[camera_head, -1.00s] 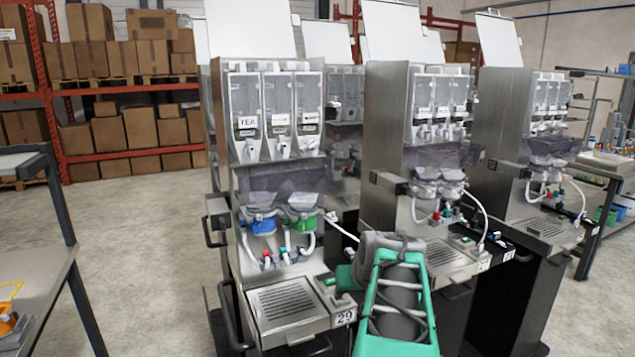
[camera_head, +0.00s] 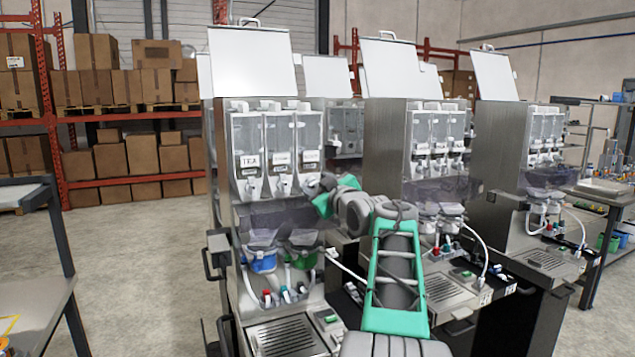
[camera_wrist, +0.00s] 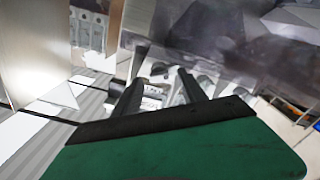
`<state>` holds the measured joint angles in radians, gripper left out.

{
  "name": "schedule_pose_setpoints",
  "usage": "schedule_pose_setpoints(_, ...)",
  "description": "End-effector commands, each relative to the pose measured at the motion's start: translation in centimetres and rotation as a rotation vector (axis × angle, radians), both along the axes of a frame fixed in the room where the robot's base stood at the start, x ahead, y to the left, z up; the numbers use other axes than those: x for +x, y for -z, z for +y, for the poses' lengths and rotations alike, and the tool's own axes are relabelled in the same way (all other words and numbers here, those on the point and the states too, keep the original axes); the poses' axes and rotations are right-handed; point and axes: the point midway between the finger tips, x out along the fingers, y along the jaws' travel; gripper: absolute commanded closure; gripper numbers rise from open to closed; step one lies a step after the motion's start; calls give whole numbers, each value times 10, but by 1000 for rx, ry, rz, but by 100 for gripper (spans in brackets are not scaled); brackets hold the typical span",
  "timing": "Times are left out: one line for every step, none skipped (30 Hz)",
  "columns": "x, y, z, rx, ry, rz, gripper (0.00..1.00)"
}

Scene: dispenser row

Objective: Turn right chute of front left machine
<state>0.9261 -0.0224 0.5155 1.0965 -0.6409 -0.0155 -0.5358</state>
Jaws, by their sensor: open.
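The front left machine (camera_head: 220,180) is a steel dispenser with three clear canisters, the left one labelled TEA. A white chute sits under each canister. The right chute (camera_head: 311,180) is partly hidden by my gripper (camera_head: 316,192), which is raised at its right side. Whether they touch cannot be told. In the wrist view my gripper (camera_wrist: 160,85) shows two dark fingers spread apart with nothing clearly held between them. White parts lie beyond the fingertips, but I cannot tell which chute they belong to.
Below the chutes are a blue bowl (camera_head: 263,262), a green bowl (camera_head: 304,257) and a drip grate (camera_head: 285,338). A second machine (camera_head: 385,150) stands close on the right, a third farther right. A white lid (camera_head: 252,62) stands open on top.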

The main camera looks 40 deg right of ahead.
Motion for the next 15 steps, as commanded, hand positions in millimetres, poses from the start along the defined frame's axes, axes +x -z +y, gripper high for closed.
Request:
schedule_pose_setpoints(0,0,0,0,0,0,51)
schedule_pose_setpoints(0,0,0,0,1,0,51)
schedule_pose_setpoints(0,0,0,0,1,0,51)
schedule_pose_setpoints(0,0,0,0,1,0,51)
schedule_pose_setpoints(0,0,0,0,1,0,51)
schedule_pose_setpoints(0,0,0,0,1,0,53)
schedule_pose_setpoints(0,0,0,0,1,0,55)
schedule_pose_setpoints(0,0,0,0,1,0,57)
schedule_pose_setpoints(0,0,0,0,1,0,61)
schedule_pose_setpoints(0,0,0,1,1,-1,63)
schedule_pose_setpoints(0,1,0,1,1,0,66)
schedule_pose_setpoints(0,1,0,1,1,0,69)
schedule_pose_setpoints(0,1,0,1,1,1,71)
schedule_pose_setpoints(0,1,0,1,1,1,74)
schedule_pose_setpoints(0,1,0,1,1,1,77)
